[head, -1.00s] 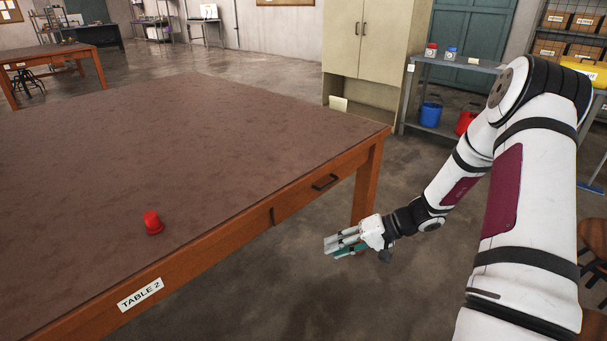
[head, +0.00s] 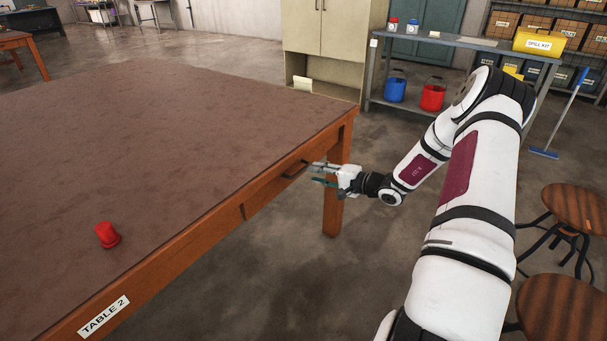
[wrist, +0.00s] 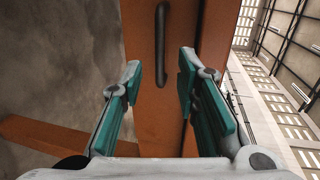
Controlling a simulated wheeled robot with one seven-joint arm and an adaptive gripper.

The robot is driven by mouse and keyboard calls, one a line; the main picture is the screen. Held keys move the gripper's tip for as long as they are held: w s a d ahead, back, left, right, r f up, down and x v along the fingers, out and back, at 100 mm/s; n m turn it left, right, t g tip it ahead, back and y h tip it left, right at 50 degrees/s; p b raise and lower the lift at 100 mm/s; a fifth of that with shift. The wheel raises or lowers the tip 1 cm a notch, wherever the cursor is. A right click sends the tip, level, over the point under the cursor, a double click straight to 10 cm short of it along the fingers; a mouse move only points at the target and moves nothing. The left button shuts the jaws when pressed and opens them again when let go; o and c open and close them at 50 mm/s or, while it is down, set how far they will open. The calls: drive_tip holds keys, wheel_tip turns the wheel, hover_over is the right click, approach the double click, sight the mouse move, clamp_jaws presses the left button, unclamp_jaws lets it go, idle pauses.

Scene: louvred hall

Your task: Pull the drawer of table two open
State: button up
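Table two (head: 190,130) is a wooden table with a brown top and a "TABLE 2" label (head: 103,317) on its front edge. Its drawer (head: 268,192) sits in that edge near the right-hand corner and looks flush with it. The dark bar handle (head: 295,169) is on the drawer front. My gripper (head: 314,174) is just in front of the handle, pointing at it. In the wrist view my gripper (wrist: 160,72) is open, and the handle (wrist: 160,45) lies ahead between its fingertips. Nothing is held. I cannot tell whether a finger touches the handle.
A red knob-like object (head: 107,235) stands on the tabletop. The table leg (head: 334,200) is beside and below my gripper. Two round stools (head: 562,300) stand at the right. A cabinet (head: 322,30) and a shelf with buckets (head: 432,97) are behind. Floor in front of the drawer is clear.

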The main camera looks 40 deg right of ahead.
sight(302, 171)
drive_tip(key=shift+b+x, duration=0.45)
drive_tip(key=shift+x, duration=2.35)
drive_tip(key=shift+c, duration=0.3)
clamp_jaws()
